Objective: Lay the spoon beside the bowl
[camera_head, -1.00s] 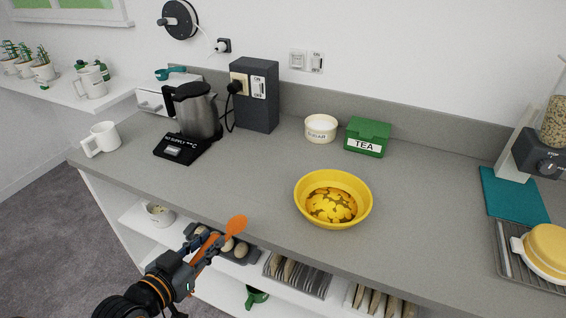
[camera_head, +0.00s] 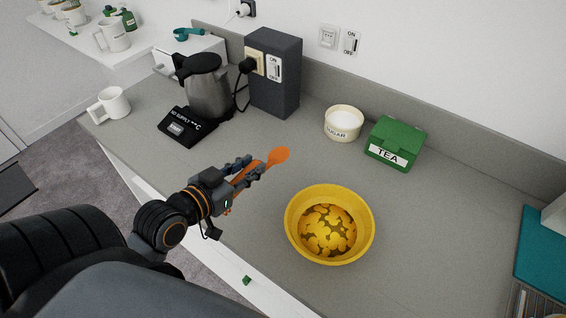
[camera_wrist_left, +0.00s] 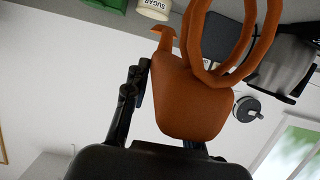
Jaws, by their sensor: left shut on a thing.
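The orange spoon (camera_head: 279,156) is held in my left gripper (camera_head: 250,170), its rounded end pointing up and right in the head view. The gripper is shut on it, over the counter to the upper left of the bowl and apart from it. How high the spoon is above the counter is hard to tell. A large orange part of the held thing (camera_wrist_left: 190,95) fills the middle of the left wrist view. The yellow bowl (camera_head: 330,257) stands upright on the counter with yellow pieces inside. My right gripper is not in view.
The grey counter (camera_head: 440,235) is clear around the bowl. Behind are a sugar pot (camera_head: 343,128), a green tea box (camera_head: 394,145) and a dark socket box (camera_head: 275,85).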

